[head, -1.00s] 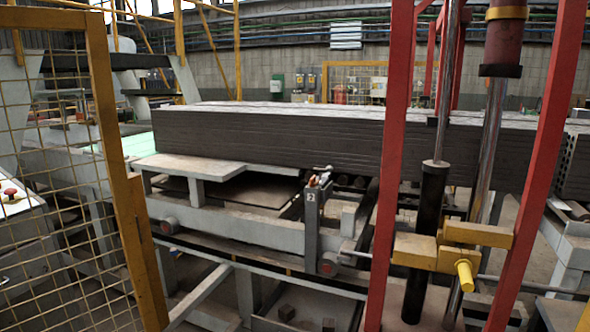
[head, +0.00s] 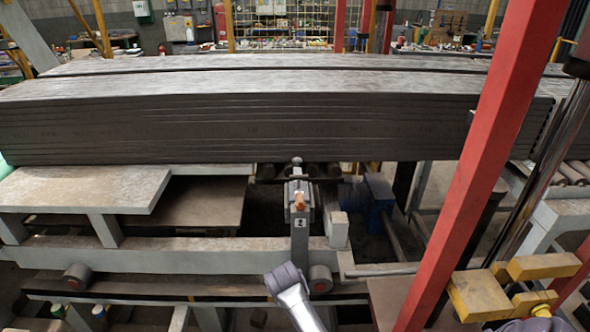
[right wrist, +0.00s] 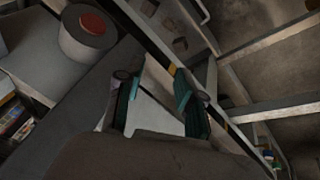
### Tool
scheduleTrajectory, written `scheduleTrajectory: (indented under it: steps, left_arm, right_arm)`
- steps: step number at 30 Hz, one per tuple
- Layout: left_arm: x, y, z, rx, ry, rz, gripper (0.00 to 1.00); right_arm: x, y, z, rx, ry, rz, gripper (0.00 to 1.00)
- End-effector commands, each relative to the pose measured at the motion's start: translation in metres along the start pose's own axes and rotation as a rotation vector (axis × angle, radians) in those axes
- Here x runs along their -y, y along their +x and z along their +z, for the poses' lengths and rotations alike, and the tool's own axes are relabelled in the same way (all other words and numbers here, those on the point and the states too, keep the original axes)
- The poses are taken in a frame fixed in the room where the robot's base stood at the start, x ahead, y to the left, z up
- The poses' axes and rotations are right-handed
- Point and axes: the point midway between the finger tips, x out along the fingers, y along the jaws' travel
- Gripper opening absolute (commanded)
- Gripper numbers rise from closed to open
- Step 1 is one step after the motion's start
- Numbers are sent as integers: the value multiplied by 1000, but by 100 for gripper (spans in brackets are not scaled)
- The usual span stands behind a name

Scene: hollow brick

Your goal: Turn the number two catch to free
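The number two catch (head: 299,200) is at the top of a grey upright post, with an orange-brown piece at its front and a bar across above it. A label marked 2 (head: 299,222) is on the post just below. My right gripper (right wrist: 156,82) shows in the right wrist view, its two teal-padded fingers apart with nothing between them. It is near the machine's lower frame, by a round boss with a red centre (right wrist: 92,24); the catch is not visible there. In the head view only a grey part of my arm shows below the post. My left gripper is not in view.
A long stack of dark slabs (head: 240,125) lies behind and above the catch. A red upright (head: 470,180) slants at the right, with yellow blocks (head: 480,295) beside it. A pale shelf (head: 85,188) is at the left. A horizontal frame beam (head: 180,252) runs across the front.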

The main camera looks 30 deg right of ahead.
Motion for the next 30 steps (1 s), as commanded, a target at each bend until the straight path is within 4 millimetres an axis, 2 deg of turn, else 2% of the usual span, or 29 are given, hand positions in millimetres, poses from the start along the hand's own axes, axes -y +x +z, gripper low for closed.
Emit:
scheduleTrajectory:
  steps: [1,2,3,6,9,13,16,19,24,28,30]
  left_arm:
    - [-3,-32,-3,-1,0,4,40]
    - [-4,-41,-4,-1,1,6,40]
    - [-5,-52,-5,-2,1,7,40]
    - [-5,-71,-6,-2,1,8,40]
    - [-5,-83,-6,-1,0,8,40]
    - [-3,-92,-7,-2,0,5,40]
    - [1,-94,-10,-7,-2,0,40]
    - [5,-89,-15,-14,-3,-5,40]
    - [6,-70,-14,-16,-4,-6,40]
    - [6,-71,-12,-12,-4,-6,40]
    - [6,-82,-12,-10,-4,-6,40]
  right_arm:
    - [-29,-69,-48,-28,62,21,38]
    - [-43,-99,-65,-32,98,30,38]
    - [-61,-139,-85,-38,147,41,38]
    - [-96,-221,-120,-38,269,45,38]
    - [-119,-282,-143,-28,375,25,38]
    - [-134,-335,-158,-12,469,-12,38]
    - [-139,-354,-161,-1,506,-32,38]
    - [-140,-353,-160,3,517,-37,38]
    - [-140,-324,-158,7,515,-31,38]
    - [-138,-299,-159,10,515,-34,38]
    - [-138,-289,-162,10,515,-37,38]
